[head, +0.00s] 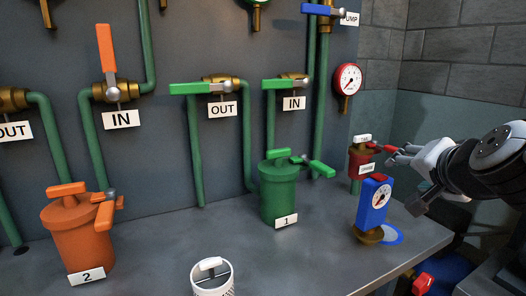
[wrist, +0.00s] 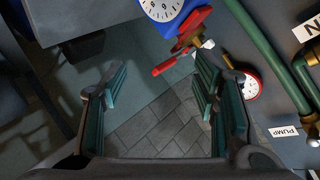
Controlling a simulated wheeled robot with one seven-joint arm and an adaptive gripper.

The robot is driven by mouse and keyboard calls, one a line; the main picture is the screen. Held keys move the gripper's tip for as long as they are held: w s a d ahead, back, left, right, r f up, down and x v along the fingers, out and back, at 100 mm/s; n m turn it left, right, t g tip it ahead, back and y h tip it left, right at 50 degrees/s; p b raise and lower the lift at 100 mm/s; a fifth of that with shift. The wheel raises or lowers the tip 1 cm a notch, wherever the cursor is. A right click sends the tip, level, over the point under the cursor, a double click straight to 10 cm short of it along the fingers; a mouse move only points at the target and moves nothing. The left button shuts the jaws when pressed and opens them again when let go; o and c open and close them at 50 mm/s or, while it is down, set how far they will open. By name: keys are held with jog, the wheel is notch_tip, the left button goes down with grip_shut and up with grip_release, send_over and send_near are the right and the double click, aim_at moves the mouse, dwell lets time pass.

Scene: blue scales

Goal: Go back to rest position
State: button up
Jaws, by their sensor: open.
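My gripper (head: 398,156) is at the right in the head view, reaching left from my arm, with its fingertips close to the red valve canister (head: 361,163). Whether they touch the red handle (head: 379,147) cannot be told there. The wrist view shows my gripper (wrist: 160,85) with its fingers wide apart and nothing between them. The blue scales (head: 374,204) stand upright on the bench below and left of the gripper. Their white dial (wrist: 160,8) is cut off at the top of the wrist view, with the red handle (wrist: 178,61) near the right finger.
An orange canister (head: 80,240), a green canister (head: 278,195) and a white container (head: 212,279) stand on the grey bench (head: 150,258). Green pipes and a red gauge (head: 347,79) are on the wall behind. Tiled floor (wrist: 155,128) shows below the gripper.

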jog(key=s+a+f+n+g+y, duration=0.45)
jog(key=s+a+f+n, duration=0.2)
jog(key=s+a, duration=0.5)
jog(key=s+f+n+g+h, duration=0.3)
jog(key=s+g, duration=0.5)
jog(key=s, duration=1)
notch_tip(320, 180, up, 26)
jog(key=n+t+y+p, duration=0.1)
jog(key=t+p, duration=0.3)
jog(key=p, duration=2.1)
jog(key=shift+f, duration=0.2)
